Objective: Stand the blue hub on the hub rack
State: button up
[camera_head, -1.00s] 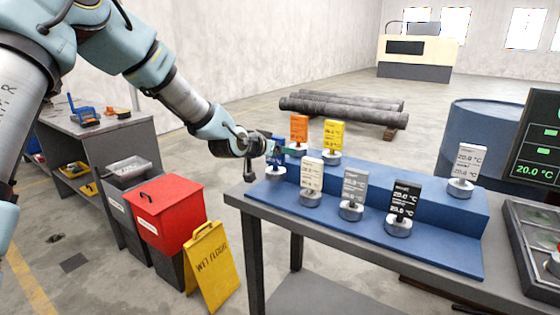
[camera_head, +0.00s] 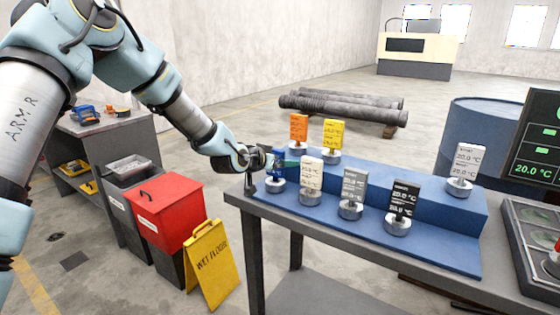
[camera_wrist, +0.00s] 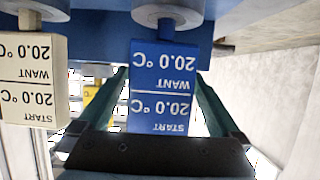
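The blue hub (camera_head: 277,161) stands upright at the front left end of the blue hub rack (camera_head: 440,253). Its round metal base (camera_head: 275,185) appears to rest on the rack's lower step, in line with the other front hubs. My gripper (camera_head: 265,160) reaches it from the left. In the wrist view the blue hub (camera_wrist: 163,85) shows upside down, with its label readable, between the two green fingers (camera_wrist: 163,80). The fingertips lie close along both its sides and appear shut on it; the exact contact is partly hidden behind the hub.
White (camera_head: 311,174), grey (camera_head: 354,187) and black (camera_head: 404,202) hubs stand along the front step. Orange (camera_head: 299,128), yellow (camera_head: 333,136) and another white hub (camera_head: 467,163) stand on the raised step. The white hub is close beside the blue one. A monitor (camera_head: 538,140) stands at the right.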

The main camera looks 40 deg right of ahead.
jog(key=shift+r, duration=0.1)
jog(key=shift+a, duration=0.15)
jog(key=b+v, duration=0.2)
jog(key=v, duration=0.9)
jog(key=shift+a+r, duration=0.25)
jog(key=shift+r, duration=0.05)
jog(key=shift+a, duration=0.1)
jog(key=w+a+f+n+t+y, duration=0.1)
jog(key=w+a+f+n+y, duration=0.15)
jog(key=a, duration=0.65)
jog(key=w+a+f+n+y, duration=0.1)
jog(key=w+a+n+y, duration=0.2)
jog(key=a, duration=0.6)
jog(key=w+a+f+n+t+y, duration=0.1)
jog(key=w+a+f+y, duration=0.2)
jog(key=a, duration=0.6)
jog(key=s+a+n+g+y, duration=0.2)
jog(key=s+a+n, duration=0.1)
jog(key=a, duration=0.8)
jog(key=s+a+n+g+y, duration=0.2)
jog(key=s+a+n, duration=0.2)
jog(key=a, duration=0.7)
jog(key=s, duration=0.2)
jog(key=shift+s+r, duration=0.2)
jog(key=shift+s, duration=0.1)
